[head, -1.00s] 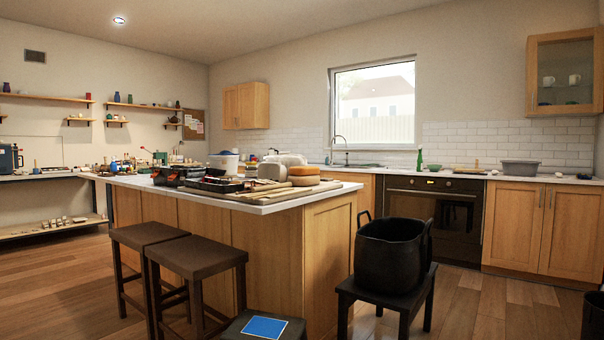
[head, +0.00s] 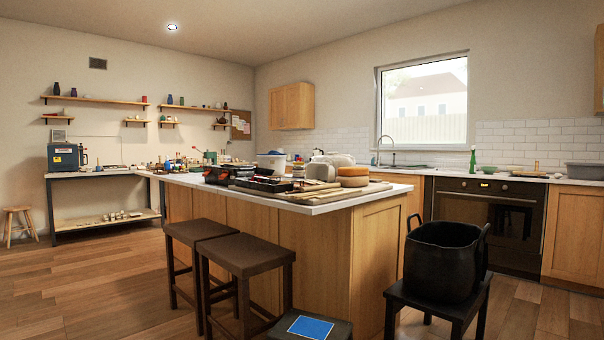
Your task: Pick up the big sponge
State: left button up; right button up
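A thick round orange-tan piece (head: 352,177), which looks like the big sponge, lies near the right end of the island worktop (head: 330,208). It sits among pale boards and other tools, and its underside is partly hidden. A grey rounded block (head: 320,171) stands just left of it; I cannot tell for certain what it is. Neither of my grippers shows in the head view.
Two dark stools (head: 245,256) stand before the island. A black pot (head: 443,260) on a dark stool stands to its right. Wooden floor (head: 85,290) is open at the left.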

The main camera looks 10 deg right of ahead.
aim_at(353, 171)
jog(key=i+l+u, duration=0.2)
jog(key=u, duration=0.15)
jog(key=i+l+u, duration=0.15)
jog(key=l+u, duration=0.2)
jog(key=i+l+u, duration=0.15)
jog(key=l+u, duration=0.15)
